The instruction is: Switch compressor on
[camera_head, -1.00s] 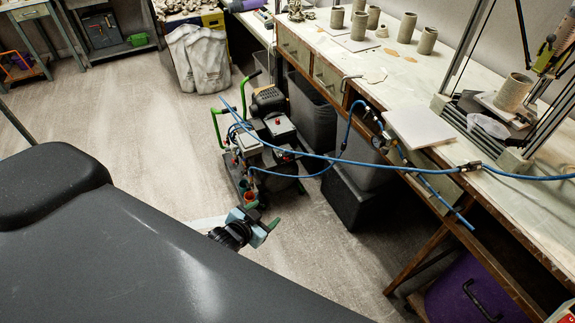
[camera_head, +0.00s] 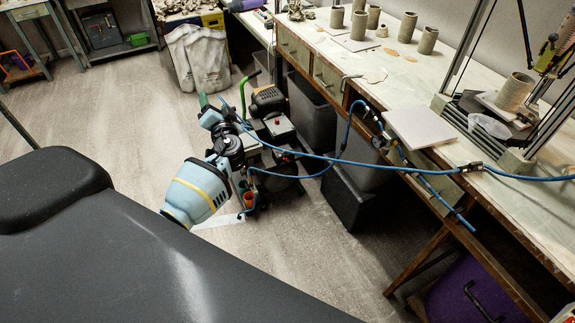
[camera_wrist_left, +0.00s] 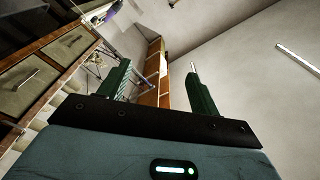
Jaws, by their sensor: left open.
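The compressor (camera_head: 276,124) stands on the floor beside the workbench, with a dark motor, a green handle and a red knob on top. A blue hose runs from it to the bench. My left arm reaches up from the lower left in the head view and covers the compressor's left part. My left gripper (camera_head: 214,104) is raised at the compressor's left side, open. In the left wrist view its two green fingers (camera_wrist_left: 158,85) stand apart with nothing between them. The compressor does not show in the wrist view. I cannot make out its switch.
The workbench (camera_head: 455,150) at the right carries several clay cylinders (camera_head: 428,40) and a white slab (camera_head: 420,127). Dark bins (camera_head: 355,200) stand under it, close to the compressor. A grey sack (camera_head: 198,58) stands behind. Open floor (camera_head: 130,120) lies to the left.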

